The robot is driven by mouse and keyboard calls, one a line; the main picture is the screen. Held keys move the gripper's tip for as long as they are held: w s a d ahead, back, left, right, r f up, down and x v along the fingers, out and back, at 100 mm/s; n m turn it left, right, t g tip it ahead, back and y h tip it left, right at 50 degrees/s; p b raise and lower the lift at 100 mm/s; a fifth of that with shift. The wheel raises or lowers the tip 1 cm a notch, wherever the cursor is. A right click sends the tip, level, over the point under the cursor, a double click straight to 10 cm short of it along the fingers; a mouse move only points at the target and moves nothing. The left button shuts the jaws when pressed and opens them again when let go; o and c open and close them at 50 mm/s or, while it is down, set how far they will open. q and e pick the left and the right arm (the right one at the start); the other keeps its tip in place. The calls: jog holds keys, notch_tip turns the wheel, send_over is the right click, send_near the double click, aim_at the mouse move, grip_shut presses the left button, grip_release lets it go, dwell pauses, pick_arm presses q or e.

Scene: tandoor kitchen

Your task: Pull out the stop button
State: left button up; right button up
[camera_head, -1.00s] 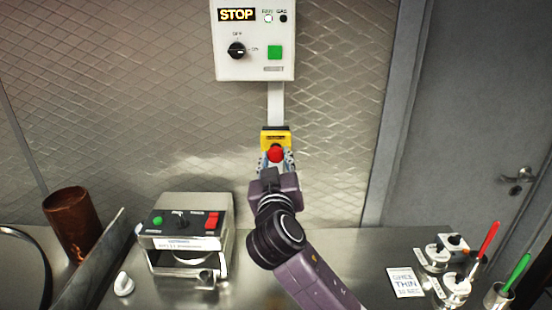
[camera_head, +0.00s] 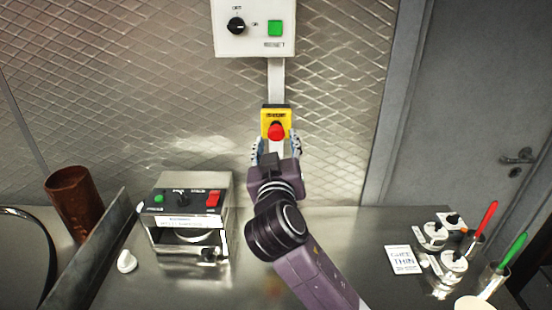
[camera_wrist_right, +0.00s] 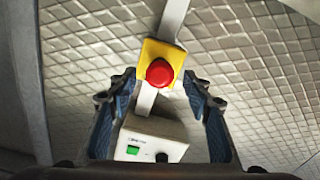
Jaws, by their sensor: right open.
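The stop button is a red mushroom knob (camera_head: 276,132) on a yellow box (camera_head: 276,112) fixed to the quilted metal wall. In the right wrist view the red knob (camera_wrist_right: 159,73) shows on the yellow box (camera_wrist_right: 166,52), centred between the fingers and beyond their tips. My right gripper (camera_head: 275,148) is open and empty, just in front of and slightly below the knob, one finger to each side. In the right wrist view its blue-padded fingers (camera_wrist_right: 160,88) stand wide apart, with no contact on the knob visible. My left gripper is not in view.
A white control box (camera_head: 254,35) with a dial and green button hangs above the stop button. A counter machine (camera_head: 185,215) stands left of my arm, with a brown cylinder (camera_head: 73,200) farther left. Handled tools and a card (camera_head: 403,260) are at right.

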jog(key=s, duration=1)
